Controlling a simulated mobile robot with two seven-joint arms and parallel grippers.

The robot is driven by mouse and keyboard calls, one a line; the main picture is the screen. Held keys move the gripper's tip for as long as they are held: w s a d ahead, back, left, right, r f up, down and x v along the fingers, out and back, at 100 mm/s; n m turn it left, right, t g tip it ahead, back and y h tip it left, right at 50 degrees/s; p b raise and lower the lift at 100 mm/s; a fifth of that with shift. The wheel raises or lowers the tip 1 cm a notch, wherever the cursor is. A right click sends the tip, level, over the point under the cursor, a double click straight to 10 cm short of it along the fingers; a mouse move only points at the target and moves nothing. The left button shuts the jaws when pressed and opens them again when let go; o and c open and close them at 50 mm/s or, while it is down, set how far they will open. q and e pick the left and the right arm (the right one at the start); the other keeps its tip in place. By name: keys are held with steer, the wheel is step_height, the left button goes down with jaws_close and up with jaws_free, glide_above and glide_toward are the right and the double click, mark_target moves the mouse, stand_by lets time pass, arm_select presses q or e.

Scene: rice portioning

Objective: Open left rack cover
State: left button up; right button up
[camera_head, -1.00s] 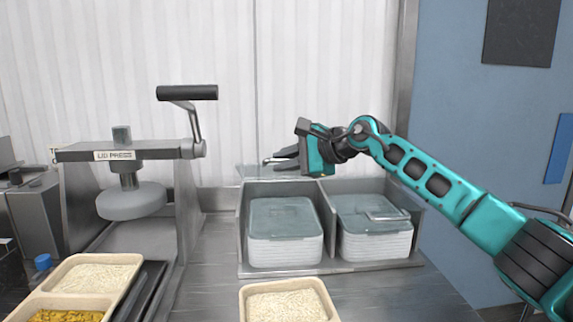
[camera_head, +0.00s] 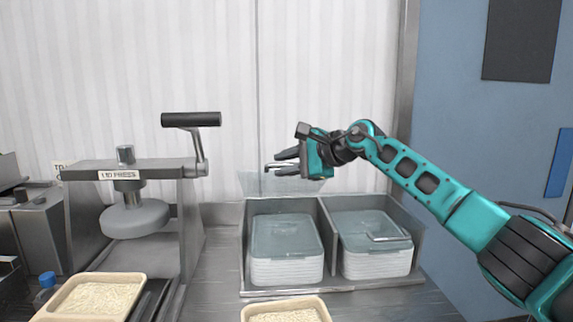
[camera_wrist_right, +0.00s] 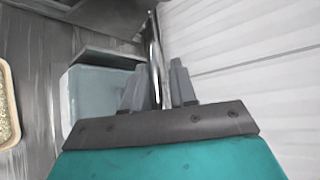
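The rack (camera_head: 330,284) has two compartments, each with a stack of white containers. The left compartment's clear cover (camera_head: 258,186) stands raised at the back, near the wall. My right gripper (camera_head: 274,162) is at the raised cover's upper edge, its fingers spread around the metal handle. In the wrist view the handle (camera_wrist_right: 155,52) runs between the fingertips (camera_wrist_right: 159,68), near one finger with a gap to the other. The right compartment's clear cover (camera_head: 362,222) lies down, with a metal handle on it. My left gripper is not in view.
A lid press (camera_head: 130,172) with a lever stands left of the rack. A rice tray (camera_head: 243,315) sits in front of the rack and another rice tray (camera_head: 50,308) is at lower left. A blue door (camera_head: 480,110) is at right.

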steer(key=shift+o, duration=0.9)
steer(key=shift+d, duration=0.1)
steer(key=shift+s+d+r, duration=0.1)
steer(key=shift+s+d, duration=0.1)
steer(key=shift+d, duration=0.05)
steer(key=b+v, duration=0.2)
steer(key=v, duration=1)
steer(key=shift+r, duration=0.1)
steer(key=shift+s, duration=0.15)
